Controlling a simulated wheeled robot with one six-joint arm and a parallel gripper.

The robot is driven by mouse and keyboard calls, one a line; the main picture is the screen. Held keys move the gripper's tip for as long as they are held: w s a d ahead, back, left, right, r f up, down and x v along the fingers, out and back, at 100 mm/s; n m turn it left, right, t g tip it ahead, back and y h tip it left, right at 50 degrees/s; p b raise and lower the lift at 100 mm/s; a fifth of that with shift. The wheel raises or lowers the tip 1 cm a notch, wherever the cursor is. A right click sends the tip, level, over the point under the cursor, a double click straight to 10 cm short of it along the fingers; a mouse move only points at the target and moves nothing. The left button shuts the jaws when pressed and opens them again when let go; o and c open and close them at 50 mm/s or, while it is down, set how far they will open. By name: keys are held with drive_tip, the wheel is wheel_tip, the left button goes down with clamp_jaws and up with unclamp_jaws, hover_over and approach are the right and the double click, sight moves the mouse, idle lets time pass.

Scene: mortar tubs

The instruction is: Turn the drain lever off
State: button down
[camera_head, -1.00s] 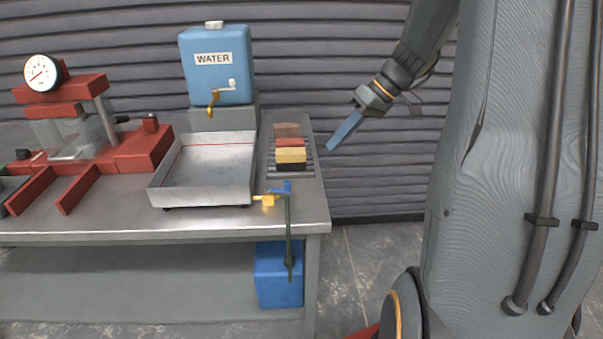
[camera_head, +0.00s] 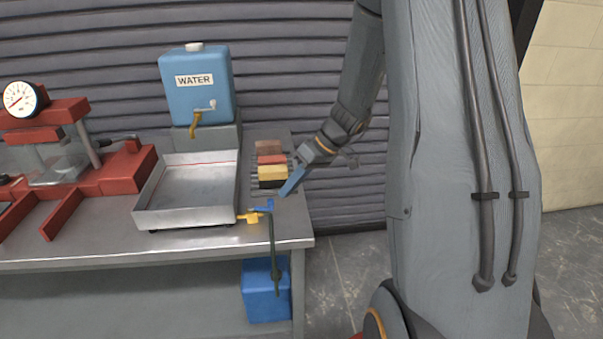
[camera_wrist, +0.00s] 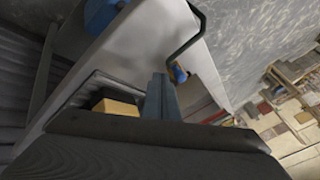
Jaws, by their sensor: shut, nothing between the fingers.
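The drain lever (camera_head: 265,205) is a small blue handle on a yellow valve (camera_head: 248,217) at the front right corner of the metal tray (camera_head: 185,219). A dark hose (camera_head: 273,250) hangs from it over the bench edge. My gripper (camera_head: 288,188) is shut and empty, its blue-grey fingers slanting down above the bench's right side, just to the right of and above the lever, apparently apart from it. In the wrist view the shut fingers (camera_wrist: 161,95) point up the picture, with a blue piece, likely the lever (camera_wrist: 179,72), beyond their right side.
Several coloured blocks (camera_head: 271,172) sit on a dark rack left of my gripper; a yellow one also shows in the wrist view (camera_wrist: 117,107). A blue water tank (camera_head: 197,87) with a tap stands behind the tray. A blue container (camera_head: 265,292) sits beneath the hose.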

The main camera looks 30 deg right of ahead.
drive_tip(key=shift+s+a, duration=0.3)
drive_tip(key=shift+a, duration=0.65)
drive_tip(key=shift+f, duration=0.1)
